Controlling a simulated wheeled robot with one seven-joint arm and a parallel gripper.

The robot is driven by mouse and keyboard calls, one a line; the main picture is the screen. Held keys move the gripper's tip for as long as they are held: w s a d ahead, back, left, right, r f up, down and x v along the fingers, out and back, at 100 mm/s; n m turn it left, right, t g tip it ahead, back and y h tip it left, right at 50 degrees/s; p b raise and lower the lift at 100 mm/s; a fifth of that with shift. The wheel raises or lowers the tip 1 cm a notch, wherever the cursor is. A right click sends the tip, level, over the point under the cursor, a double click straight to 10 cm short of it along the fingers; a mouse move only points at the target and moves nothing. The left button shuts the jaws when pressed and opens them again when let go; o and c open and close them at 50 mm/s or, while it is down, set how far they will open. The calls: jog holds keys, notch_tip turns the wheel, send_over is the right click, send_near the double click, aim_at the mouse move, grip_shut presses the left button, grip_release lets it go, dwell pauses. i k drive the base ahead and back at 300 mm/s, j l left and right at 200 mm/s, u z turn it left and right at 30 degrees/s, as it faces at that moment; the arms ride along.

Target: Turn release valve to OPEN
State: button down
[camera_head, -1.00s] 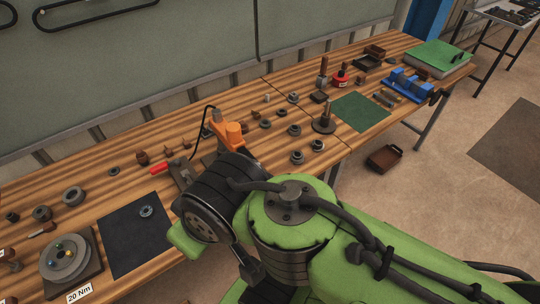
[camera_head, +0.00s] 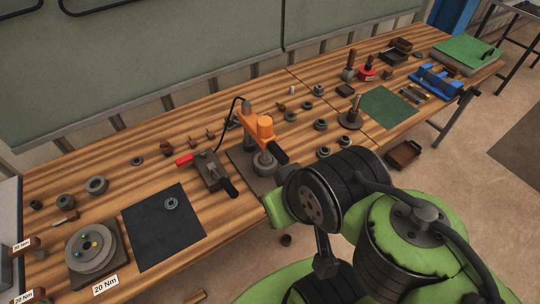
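No part that I can clearly make out as a release valve shows, and no OPEN marking is readable. An orange tool (camera_head: 255,128) with a black cable stands upright on a dark base plate (camera_head: 240,160) at the middle of the bench. Just left of it lies a grey block (camera_head: 208,170) with a red handle (camera_head: 185,159) and a black handle (camera_head: 231,188). My green and black arm is to the right of these, in front of the bench. I cannot make out my gripper or its fingertips.
The wooden bench (camera_head: 110,170) carries several dark rings and small parts. A black mat (camera_head: 150,235) with one ring, a round fixture (camera_head: 90,248) and a 20 Nm label (camera_head: 105,285) are at left. A green mat (camera_head: 388,108) and a blue vise (camera_head: 435,82) are farther right.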

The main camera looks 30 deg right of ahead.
aim_at(187, 159)
jog(key=i+j+u, duration=0.1)
jog(key=u, duration=0.35)
jog(key=i+u, duration=0.3)
jog(key=u, duration=0.15)
jog(key=i+u, duration=0.2)
jog(key=u, duration=0.25)
